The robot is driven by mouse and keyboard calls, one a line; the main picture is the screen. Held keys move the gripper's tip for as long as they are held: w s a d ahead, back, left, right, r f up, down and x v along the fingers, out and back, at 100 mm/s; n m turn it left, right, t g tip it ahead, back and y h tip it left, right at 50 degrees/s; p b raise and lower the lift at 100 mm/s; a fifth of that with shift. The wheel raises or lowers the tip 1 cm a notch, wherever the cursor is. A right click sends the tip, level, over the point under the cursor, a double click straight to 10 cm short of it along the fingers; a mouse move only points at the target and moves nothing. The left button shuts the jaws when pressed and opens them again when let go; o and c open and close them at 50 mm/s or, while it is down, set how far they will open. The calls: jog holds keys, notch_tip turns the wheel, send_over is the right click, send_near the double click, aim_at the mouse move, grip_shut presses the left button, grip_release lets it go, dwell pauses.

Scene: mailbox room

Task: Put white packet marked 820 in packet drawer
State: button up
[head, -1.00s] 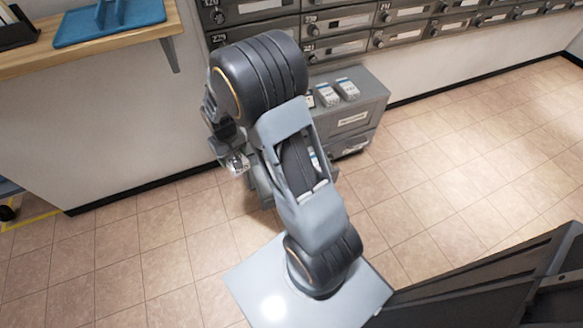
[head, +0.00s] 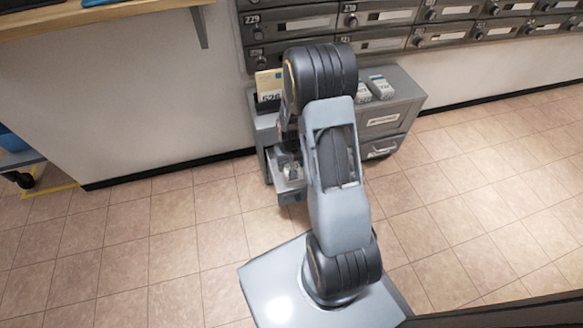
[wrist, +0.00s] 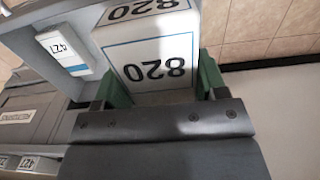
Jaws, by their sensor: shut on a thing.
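The white packet marked 820 (wrist: 150,52) has a blue line and shows two printed faces in the wrist view. My gripper (wrist: 160,88) is shut on it, with a green fingertip on each side. In the head view my arm hides the packet and most of the gripper. A grey drawer (head: 292,195) stands pulled out at the lower left of the grey cabinet (head: 408,96), under my arm. In the wrist view the packet is over or beside light grey surfaces; I cannot tell whether it touches them.
A white packet marked 427 (wrist: 62,50) lies left of the held one. On the cabinet top stand a packet marked 526 (head: 268,88) and white packets (head: 381,87). Mailboxes (head: 385,20) line the wall behind. The tiled floor (head: 480,210) at right is clear.

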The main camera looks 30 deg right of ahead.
jog(key=f, duration=0.1)
jog(key=w+f+b, duration=0.2)
jog(key=shift+w+d, duration=0.25)
jog(key=f+b, duration=0.2)
jog(key=w+f+b, duration=0.1)
jog(key=f+b, duration=0.1)
jog(key=f, duration=0.1)
jog(key=shift+w+d+f, duration=0.15)
jog(key=shift+f, duration=0.2)
jog(key=shift+w+f+b, duration=0.15)
jog(key=shift+f+b, duration=0.25)
jog(key=shift+f, duration=0.3)
jog(key=shift+w+f+b, duration=0.15)
jog(key=shift+f+b, duration=0.25)
jog(key=shift+f, duration=0.25)
jog(key=o, duration=1)
jog(key=shift+o, duration=0.2)
